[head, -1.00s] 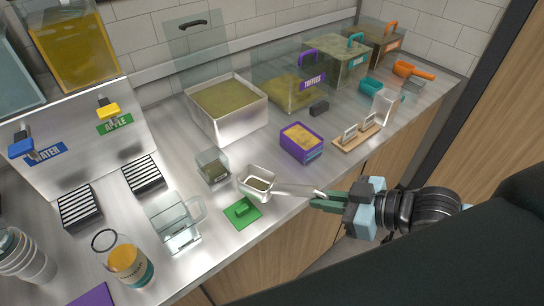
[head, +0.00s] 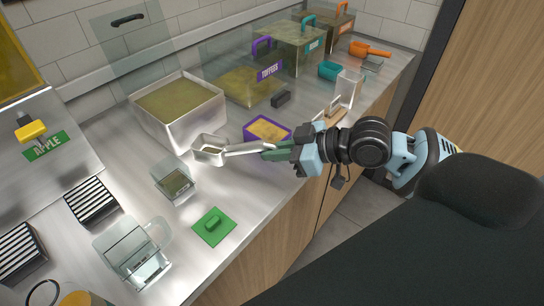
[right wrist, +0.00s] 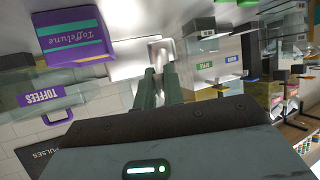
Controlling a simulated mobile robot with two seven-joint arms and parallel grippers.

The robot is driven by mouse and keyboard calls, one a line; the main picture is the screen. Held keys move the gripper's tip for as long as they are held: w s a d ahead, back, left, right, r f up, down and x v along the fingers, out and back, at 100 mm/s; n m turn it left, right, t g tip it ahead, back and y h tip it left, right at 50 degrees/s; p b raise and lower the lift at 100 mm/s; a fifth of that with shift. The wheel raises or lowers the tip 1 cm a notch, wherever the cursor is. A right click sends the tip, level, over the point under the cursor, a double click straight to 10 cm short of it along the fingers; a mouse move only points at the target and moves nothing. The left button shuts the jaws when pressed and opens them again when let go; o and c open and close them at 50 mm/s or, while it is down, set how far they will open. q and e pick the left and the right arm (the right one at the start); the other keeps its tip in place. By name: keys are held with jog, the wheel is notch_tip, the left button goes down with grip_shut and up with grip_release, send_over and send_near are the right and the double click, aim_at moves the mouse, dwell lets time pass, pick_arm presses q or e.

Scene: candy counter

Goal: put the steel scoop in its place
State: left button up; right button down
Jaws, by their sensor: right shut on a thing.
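The steel scoop (head: 209,151) has a square bowl and a long pale handle. It is above the counter, by the front corner of the open white-walled bin (head: 206,128) of greenish contents. My right gripper (head: 270,149) is shut on the end of its handle, right of the bowl. In the right wrist view, my right gripper's fingers (right wrist: 159,85) close on the bright handle (right wrist: 156,52). I cannot tell whether the bowl touches anything or holds anything. My left gripper is not in view.
A small clear cup (head: 174,182), a green mat (head: 213,227) and a clear jug (head: 137,255) stand nearer. Lidded clear bins, the toffees bin (head: 250,85) among them, line the back. An orange scoop (head: 366,49) lies far right.

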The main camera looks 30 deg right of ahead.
jog(key=shift+w+d, duration=0.1)
jog(key=shift+w, duration=0.8)
jog(key=shift+f, duration=0.2)
jog(key=shift+f, duration=1.65)
jog(key=shift+f, duration=0.15)
jog(key=c, duration=1.5)
grip_release()
